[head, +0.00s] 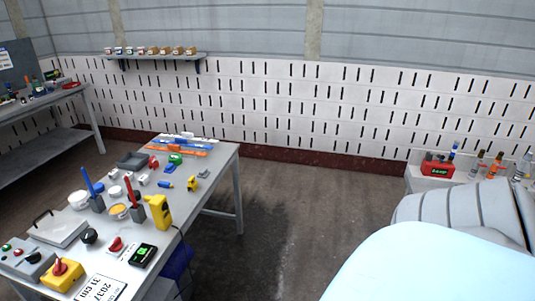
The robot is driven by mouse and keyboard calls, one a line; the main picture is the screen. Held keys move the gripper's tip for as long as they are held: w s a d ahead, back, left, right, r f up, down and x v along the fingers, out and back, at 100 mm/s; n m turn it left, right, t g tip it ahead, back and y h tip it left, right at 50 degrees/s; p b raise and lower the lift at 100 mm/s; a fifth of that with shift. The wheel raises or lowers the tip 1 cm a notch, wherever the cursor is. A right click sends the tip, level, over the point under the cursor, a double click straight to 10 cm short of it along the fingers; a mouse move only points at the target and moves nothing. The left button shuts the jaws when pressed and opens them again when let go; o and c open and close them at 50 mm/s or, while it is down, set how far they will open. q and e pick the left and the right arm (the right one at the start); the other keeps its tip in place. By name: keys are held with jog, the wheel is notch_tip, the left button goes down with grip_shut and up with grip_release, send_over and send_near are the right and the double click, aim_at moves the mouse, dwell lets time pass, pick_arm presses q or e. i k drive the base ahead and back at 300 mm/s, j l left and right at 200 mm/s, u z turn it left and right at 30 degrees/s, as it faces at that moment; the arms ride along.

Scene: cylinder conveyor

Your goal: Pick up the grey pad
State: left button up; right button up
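Several grey items stand on the grey table (222,178) at the left, and I cannot tell which is the grey pad. A flat light-grey slab with a dark handle (58,229) lies near the table's left edge. A dark-grey shallow tray-like piece (132,160) lies farther back. A small grey piece (203,173) lies near the table's right edge. Neither of my grippers is in view.
A yellow device (159,212), a black meter with green screen (143,255) and a yellow box with red knob (62,274) crowd the table's front. Red and blue upright tools (92,187) stand mid-table. Open floor (305,205) lies right of the table.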

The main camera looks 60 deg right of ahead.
aim_at(203, 173)
jog(key=i+z, duration=0.15)
jog(key=z, duration=1.2)
jog(key=i+l+u, duration=0.2)
jog(key=i+l, duration=0.2)
jog(key=i, duration=0.15)
jog(key=i+l+u, duration=0.15)
jog(key=i+l, duration=0.35)
jog(key=i+l+u, duration=0.2)
jog(key=i+l, duration=0.3)
jog(key=i+l+u, duration=0.15)
jog(key=i+l, duration=0.25)
jog(key=l, duration=0.3)
jog(key=i+l+u, duration=0.1)
jog(key=i+l, duration=0.2)
jog(key=i, duration=0.15)
jog(key=i+l+u, duration=0.1)
jog(key=i+l, duration=0.3)
jog(key=i, duration=0.05)
